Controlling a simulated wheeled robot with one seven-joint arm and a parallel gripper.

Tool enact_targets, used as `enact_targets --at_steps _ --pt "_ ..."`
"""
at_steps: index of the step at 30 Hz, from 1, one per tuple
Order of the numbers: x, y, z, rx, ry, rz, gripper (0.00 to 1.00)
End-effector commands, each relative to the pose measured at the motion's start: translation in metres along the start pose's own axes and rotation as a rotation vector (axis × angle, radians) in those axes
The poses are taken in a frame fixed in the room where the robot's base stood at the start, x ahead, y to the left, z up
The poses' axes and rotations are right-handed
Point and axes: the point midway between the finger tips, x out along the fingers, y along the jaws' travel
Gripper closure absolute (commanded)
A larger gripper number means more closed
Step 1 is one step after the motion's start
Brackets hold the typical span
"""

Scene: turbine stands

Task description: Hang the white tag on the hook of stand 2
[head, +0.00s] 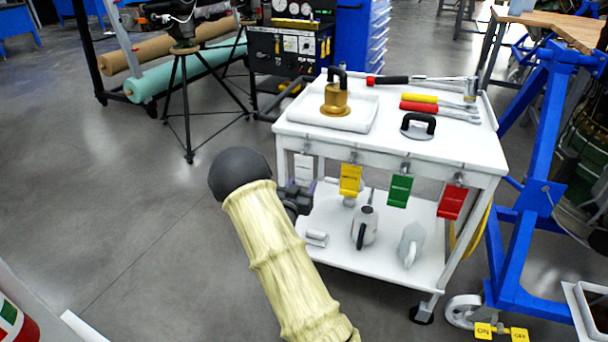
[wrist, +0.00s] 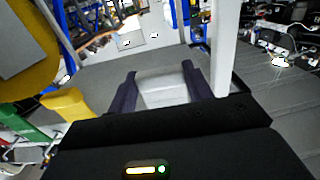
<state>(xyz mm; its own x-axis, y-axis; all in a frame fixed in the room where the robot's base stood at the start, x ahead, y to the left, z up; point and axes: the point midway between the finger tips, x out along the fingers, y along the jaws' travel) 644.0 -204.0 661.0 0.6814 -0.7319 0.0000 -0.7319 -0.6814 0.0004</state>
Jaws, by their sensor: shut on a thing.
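The white tag (head: 303,167) is at the left end of the white cart's front edge, just below a small hook. My gripper (head: 297,191) is at its lower end, with my arm reaching up from the bottom of the head view. In the wrist view the white tag (wrist: 162,88) lies between the two dark fingers of my gripper (wrist: 160,88), which are shut on it. I cannot tell whether the tag is still on the cart's hook. A blue stand (head: 540,150) is at the right; I see no number or tag hook on it.
Yellow (head: 350,181), green (head: 399,190) and red (head: 452,201) tags hang along the white cart (head: 430,153). Tools and a brass weight (head: 336,99) lie on its top; jugs (head: 364,226) stand on its lower shelf. A black tripod (head: 187,90) stands behind.

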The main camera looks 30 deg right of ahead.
Motion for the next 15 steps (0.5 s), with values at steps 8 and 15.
enact_targets --at_steps 8,15 --pt "-0.0055 -0.0004 0.0001 0.001 0.0 -0.001 0.91" --pt "-0.0103 -0.0003 -0.0001 0.001 0.0 0.0 0.91"
